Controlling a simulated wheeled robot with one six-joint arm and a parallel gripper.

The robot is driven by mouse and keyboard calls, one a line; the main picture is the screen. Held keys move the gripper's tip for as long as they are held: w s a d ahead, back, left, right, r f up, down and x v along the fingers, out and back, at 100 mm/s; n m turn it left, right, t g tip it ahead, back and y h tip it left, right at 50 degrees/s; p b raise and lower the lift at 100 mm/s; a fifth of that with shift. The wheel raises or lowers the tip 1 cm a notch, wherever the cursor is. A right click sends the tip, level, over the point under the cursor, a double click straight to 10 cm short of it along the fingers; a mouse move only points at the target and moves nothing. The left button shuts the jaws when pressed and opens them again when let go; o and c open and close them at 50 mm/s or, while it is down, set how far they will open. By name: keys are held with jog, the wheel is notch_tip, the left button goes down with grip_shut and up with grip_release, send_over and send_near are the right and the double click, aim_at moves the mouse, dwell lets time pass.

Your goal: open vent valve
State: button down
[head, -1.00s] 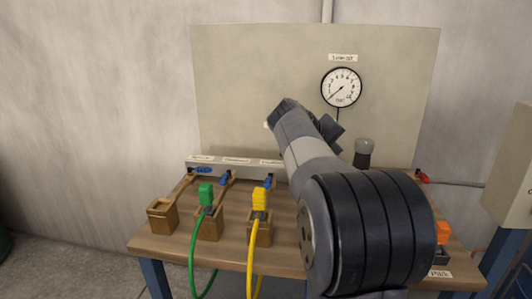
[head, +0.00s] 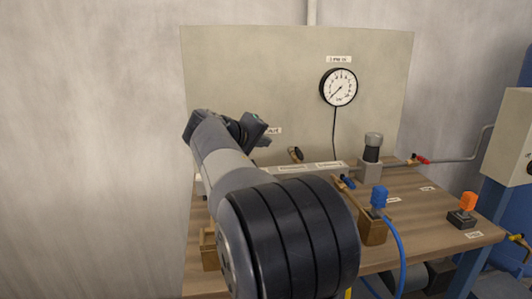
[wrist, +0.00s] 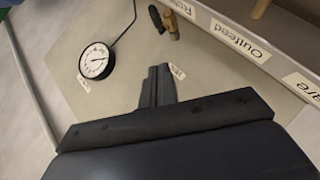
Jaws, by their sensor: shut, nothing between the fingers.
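A small valve with a black handle and brass body (head: 296,154) sits low on the back panel (head: 230,70). It also shows at the top of the wrist view (wrist: 170,24). A label (head: 273,131) lies up and left of it, partly covered by my arm, so I cannot read it whole. My gripper (wrist: 161,70) is shut and empty, in front of the panel. In the wrist view its fingertips point toward the panel below the valve, apart from it. In the head view my arm hides the fingertips.
A pressure gauge (head: 339,87) hangs on the panel with a black line running down. The bench (head: 420,215) holds a blue connector (head: 379,197), a dark-topped cylinder (head: 372,150), an orange switch (head: 468,202) and a red-handled valve (head: 420,160) on a pipe.

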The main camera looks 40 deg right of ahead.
jog(key=b, duration=0.1)
send_near(297, 153)
jog(key=w+d, duration=0.2)
jog(key=w, duration=0.1)
jog(key=shift+w+d, duration=0.25)
jog(key=shift+d, duration=0.05)
jog(key=shift+s+d+f+b, duration=0.4)
jog(key=shift+s+d+f, duration=0.15)
jog(key=shift+d+f, duration=0.3)
jog(key=shift+s+d+f, duration=0.25)
jog(key=shift+s+d, duration=0.1)
jog(key=shift+d, duration=0.25)
